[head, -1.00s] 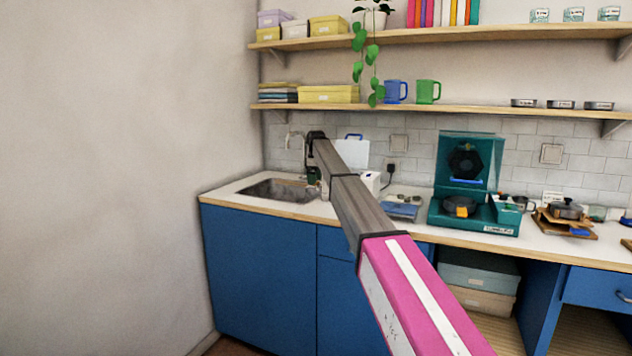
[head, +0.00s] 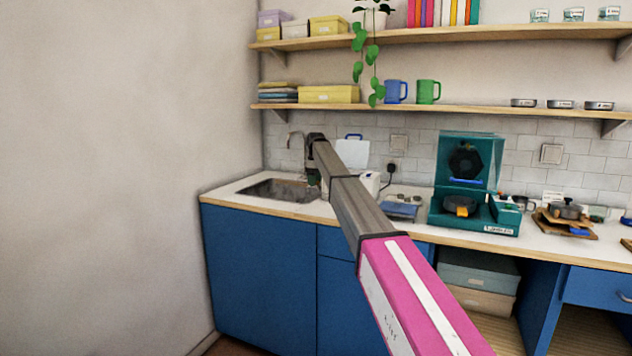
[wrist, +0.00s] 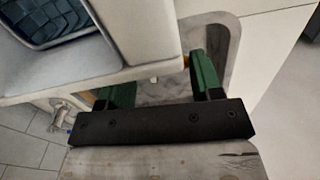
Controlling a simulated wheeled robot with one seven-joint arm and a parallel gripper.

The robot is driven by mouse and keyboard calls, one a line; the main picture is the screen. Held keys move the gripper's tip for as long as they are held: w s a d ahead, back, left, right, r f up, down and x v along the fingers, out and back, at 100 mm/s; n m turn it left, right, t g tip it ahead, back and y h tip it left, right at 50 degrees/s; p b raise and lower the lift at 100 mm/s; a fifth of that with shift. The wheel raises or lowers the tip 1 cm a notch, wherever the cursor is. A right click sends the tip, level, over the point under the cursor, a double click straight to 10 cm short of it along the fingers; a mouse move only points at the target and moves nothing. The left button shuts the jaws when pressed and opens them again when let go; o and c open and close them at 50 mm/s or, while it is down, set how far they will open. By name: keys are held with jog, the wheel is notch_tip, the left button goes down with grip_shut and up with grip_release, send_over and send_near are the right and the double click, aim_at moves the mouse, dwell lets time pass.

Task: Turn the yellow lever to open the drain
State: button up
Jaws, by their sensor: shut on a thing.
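My gripper (wrist: 152,82) shows in the wrist view with its two green fingers apart, one on each side of a white body's edge. Most of the lever is hidden behind the white body (wrist: 150,30), which has a dark blue ribbed inside. A small pale nub sits on its lower edge between the fingers. In the head view my gripper (head: 313,180) is small and dark beside the sink (head: 275,190); the lever cannot be made out there.
A white appliance (head: 367,183) stands right of my gripper, with a pale board (head: 352,154) behind. A grey faucet (head: 293,137) stands behind the sink. A teal machine (head: 465,205) is farther right. Shelves (head: 430,109) hang above.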

jog(key=shift+w+a+m, duration=0.2)
jog(key=shift+w+m, duration=0.25)
jog(key=shift+m, duration=2.4)
jog(key=shift+w+a+m, duration=0.2)
jog(key=shift+w+m, duration=0.3)
jog(key=shift+m, duration=2.3)
jog(key=shift+w+a+m, duration=0.2)
jog(key=shift+w+m, duration=0.25)
jog(key=shift+m, duration=2.4)
jog(key=o, duration=0.9)
notch_tip(320, 180, up, 11)
jog(key=shift+f, duration=0.1)
